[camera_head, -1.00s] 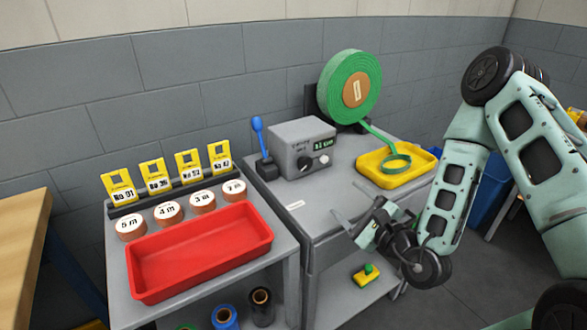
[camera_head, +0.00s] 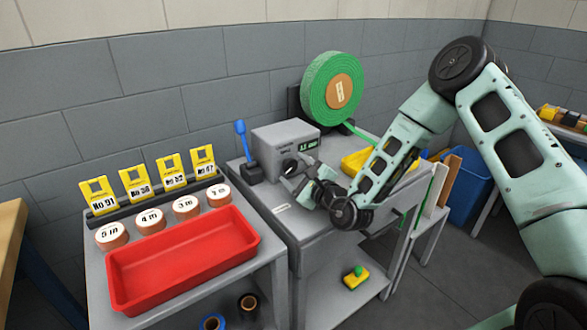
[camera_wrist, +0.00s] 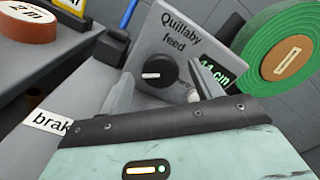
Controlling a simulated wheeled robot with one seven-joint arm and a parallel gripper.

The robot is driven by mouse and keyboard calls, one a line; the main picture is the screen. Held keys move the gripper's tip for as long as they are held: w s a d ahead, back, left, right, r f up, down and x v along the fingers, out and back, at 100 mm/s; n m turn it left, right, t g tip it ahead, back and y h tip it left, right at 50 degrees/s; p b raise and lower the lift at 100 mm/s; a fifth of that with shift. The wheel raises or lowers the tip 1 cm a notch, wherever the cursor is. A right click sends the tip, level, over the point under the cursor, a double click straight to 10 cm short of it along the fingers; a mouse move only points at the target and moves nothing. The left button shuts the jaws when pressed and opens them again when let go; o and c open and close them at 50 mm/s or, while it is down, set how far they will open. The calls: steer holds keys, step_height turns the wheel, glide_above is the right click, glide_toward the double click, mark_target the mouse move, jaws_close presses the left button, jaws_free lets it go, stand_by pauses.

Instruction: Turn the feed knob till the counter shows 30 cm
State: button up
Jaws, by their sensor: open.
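The grey feed box (camera_head: 270,150), marked "Quillaby feed" in the wrist view (camera_wrist: 178,40), stands at the back of the grey bench. Its black round feed knob (camera_wrist: 156,73) has a white pointer lying nearly level in the wrist view. The dark counter (camera_head: 309,144) has green digits ending in "cm". In the wrist view the counter (camera_wrist: 212,72) is partly hidden by my right finger, and its number is not clearly readable. My gripper (camera_wrist: 165,92) is open, in front of the knob, with a finger to either side. In the head view my gripper (camera_head: 290,182) is close before the box.
A green strap roll (camera_head: 322,85) stands behind the box; its strap runs toward a yellow tray (camera_head: 352,162) partly behind my arm. A blue-handled lever (camera_head: 241,135) stands left of the box. A red tray (camera_head: 185,262) and labelled rolls (camera_head: 150,222) are on the left table.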

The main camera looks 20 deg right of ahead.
steer(key=shift+w+a, duration=0.2)
steer(key=shift+w, duration=0.4)
steer(key=c, duration=1)
steer(key=shift+p, duration=0.4)
steer(key=m+p, duration=0.1)
steer(key=m, duration=0.1)
steer(key=m+p, duration=0.2)
steer(key=shift+d+r+p, duration=0.1)
steer(key=shift+r+p, duration=0.1)
steer(key=shift+p, duration=0.1)
steer(key=m+p, duration=0.4)
steer(key=m, duration=0.1)
steer(key=shift+d+m+p, duration=0.1)
steer(key=shift+m+p, duration=0.2)
steer(key=shift+p, duration=0.1)
steer(key=m+p, duration=0.3)
steer(key=m, duration=0.1)
steer(key=shift+f, duration=0.1)
steer(key=m+p, duration=0.1)
steer(key=m, duration=0.1)
steer(key=m+p, duration=0.2)
steer(key=m, duration=0.1)
steer(key=shift+d+f, duration=0.1)
steer(key=shift+f, duration=0.1)
